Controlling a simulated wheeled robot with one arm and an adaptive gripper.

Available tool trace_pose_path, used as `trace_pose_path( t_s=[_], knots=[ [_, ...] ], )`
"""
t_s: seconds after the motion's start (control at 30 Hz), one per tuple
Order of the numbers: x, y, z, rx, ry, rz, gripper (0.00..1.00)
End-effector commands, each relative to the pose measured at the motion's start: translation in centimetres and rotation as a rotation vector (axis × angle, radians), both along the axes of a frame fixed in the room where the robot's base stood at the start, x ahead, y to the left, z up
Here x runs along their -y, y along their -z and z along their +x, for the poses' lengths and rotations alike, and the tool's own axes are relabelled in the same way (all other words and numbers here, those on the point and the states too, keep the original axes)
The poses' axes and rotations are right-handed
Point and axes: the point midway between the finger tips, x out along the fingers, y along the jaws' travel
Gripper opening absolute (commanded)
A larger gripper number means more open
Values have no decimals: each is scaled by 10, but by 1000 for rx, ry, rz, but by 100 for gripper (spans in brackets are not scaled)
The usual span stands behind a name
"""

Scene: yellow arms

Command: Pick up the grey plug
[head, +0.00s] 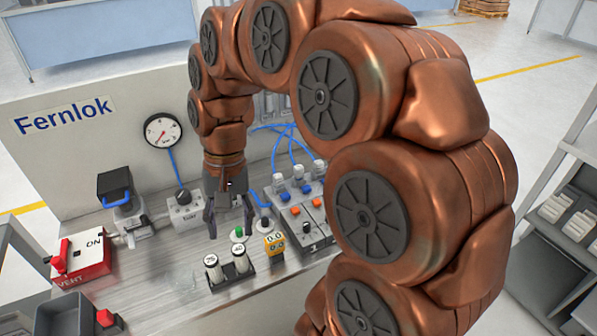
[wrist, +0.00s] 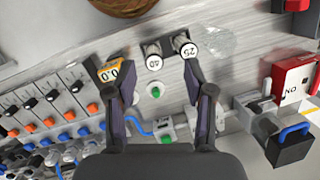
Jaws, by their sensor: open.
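My gripper (head: 229,222) points down over the bench, its two dark fingers spread apart. In the wrist view the open fingers (wrist: 158,78) have nothing held between them. A small grey piece (head: 263,225) with a blue line by it stands just right of my gripper in the head view; it looks like the grey plug, but I cannot be sure. In the wrist view a grey piece (wrist: 135,98) shows beside the left finger, partly hidden by it. A green-topped piece (head: 237,231) stands below the open jaws.
White cylinders marked 25 (head: 212,268) and 40 (head: 241,259) stand in front, beside a yellow block (head: 274,245). A valve block (head: 302,208) with blue and orange parts is at right. A red switch box (head: 85,258) is at left. Bare bench (head: 150,285) lies at front left.

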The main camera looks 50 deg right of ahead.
Motion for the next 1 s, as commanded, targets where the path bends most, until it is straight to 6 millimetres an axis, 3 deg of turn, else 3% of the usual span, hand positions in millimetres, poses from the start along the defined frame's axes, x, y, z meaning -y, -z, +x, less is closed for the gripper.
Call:
trace_pose_path(
  t_s=[0.03, 0.23, 0.5, 0.7, 0.8, 1.0],
  knots=[
    [12, -3, 15, -2, 68, 12, 53],
    [68, -10, 59, -24, 348, 56, 53],
    [168, -5, 95, -71, 754, 112, 53],
    [247, 7, 97, -111, 1048, 145, 53],
    [277, 13, 93, -127, 1161, 157, 53],
    [309, 21, 86, -149, 1280, 165, 53]
  ],
)
